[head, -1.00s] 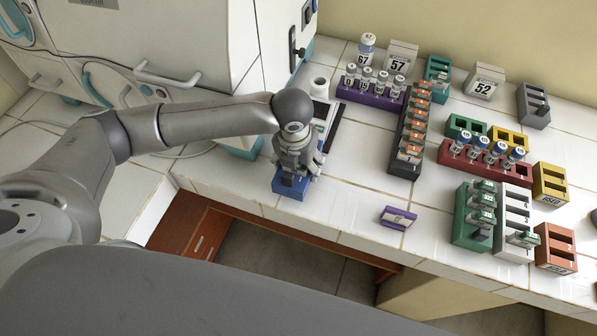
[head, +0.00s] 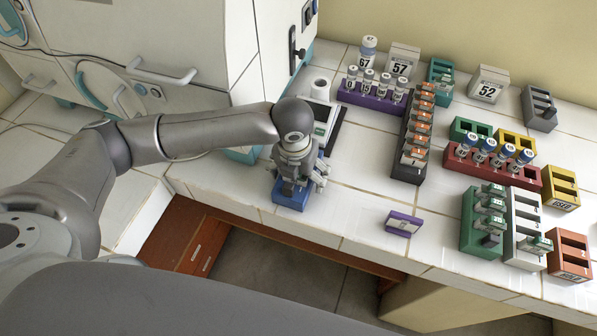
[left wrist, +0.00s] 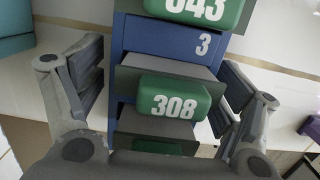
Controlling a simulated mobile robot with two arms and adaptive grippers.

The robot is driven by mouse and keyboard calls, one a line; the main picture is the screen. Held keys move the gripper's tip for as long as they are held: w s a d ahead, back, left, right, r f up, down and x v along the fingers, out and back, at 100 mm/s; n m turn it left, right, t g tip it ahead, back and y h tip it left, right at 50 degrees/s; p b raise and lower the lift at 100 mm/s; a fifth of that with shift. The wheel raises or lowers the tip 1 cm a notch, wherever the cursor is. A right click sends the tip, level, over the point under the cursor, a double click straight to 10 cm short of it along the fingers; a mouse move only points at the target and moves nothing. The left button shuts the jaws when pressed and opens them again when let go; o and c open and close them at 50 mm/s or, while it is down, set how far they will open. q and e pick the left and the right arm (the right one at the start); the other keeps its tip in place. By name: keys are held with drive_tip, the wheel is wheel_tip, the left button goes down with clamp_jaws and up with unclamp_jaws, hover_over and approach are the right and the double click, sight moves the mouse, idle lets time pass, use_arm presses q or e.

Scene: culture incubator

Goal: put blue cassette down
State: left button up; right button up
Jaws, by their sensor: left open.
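The blue cassette (head: 291,200) stands on the white tiled bench near its front edge. My left gripper (head: 298,180) is above it and partly covers it. The left wrist view shows the blue cassette (left wrist: 150,40), marked 3, between the spread fingers of my left gripper (left wrist: 160,95). Gaps show between the finger pads and the cassette's sides. Green-fronted pieces numbered 308 (left wrist: 172,105) and, partly cut off, 643 (left wrist: 208,10) sit in it. My right gripper is not in view.
A purple block (head: 403,223) lies to the right near the front edge. A small device (head: 324,122) is behind the gripper. Bench between cassette and purple block is clear.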

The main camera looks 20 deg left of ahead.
use_arm(q)
wheel_tip(320, 180, up, 12)
drive_tip(key=s, duration=0.1)
drive_tip(key=shift+s+r+b, duration=0.15)
drive_tip(key=shift+s+b, duration=0.25)
drive_tip(key=shift+b, duration=0.05)
drive_tip(key=shift+d, duration=0.1)
idle(0.3)
